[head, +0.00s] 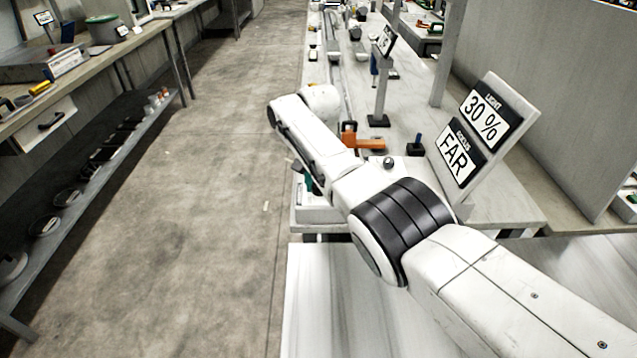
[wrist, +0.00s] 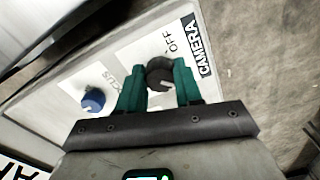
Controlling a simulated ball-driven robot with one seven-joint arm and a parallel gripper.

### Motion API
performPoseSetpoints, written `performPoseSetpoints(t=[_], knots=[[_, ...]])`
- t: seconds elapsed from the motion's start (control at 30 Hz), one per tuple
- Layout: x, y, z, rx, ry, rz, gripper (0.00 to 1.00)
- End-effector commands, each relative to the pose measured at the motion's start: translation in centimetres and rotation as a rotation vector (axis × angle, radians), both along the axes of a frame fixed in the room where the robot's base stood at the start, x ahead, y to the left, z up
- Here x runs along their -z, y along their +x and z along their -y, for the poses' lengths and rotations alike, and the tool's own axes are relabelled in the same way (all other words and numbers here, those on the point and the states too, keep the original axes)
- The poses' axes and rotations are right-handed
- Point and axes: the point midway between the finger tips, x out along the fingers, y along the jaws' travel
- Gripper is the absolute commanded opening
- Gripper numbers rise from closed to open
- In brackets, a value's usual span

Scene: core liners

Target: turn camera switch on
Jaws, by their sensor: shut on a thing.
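The camera switch is a dark round knob (wrist: 159,70) on a white label panel, beside the words OFF and CAMERA (wrist: 196,45) in the wrist view. My gripper (wrist: 157,80) has its two green fingers on either side of the knob and is shut on it. A small light mark shows on the knob's edge between the fingers; its exact setting is hard to read. Any ON word is not visible. In the head view my gripper (head: 307,183) shows only as a bit of green behind my arm, and the switch is hidden there.
A blue knob (wrist: 93,100) marked FOCUS sits left of the switch. In the head view a sign board (head: 487,127) reads LIGHT 30 % and FOCUS FAR. An orange-handled thing (head: 362,140) lies on the bench near my arm. The floor aisle (head: 220,130) to the left is clear.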

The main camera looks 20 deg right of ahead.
Motion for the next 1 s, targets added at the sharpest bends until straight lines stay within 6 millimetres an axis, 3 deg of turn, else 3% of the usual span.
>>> performPoseSetpoints(t=[0.37,0.4,0.6,0.67,1.0], knots=[[-0.14,0.12,0.0,0.006,0.0,0.005,0.04],[-0.14,0.12,0.0,0.006,0.0,0.005,0.36],[-0.1,0.09,0.0,0.005,0.001,0.003,0.55],[-0.09,0.07,0.0,0.005,0.001,0.003,0.6],[-0.77,0.08,-0.03,0.004,0.001,0.003,0.6]])
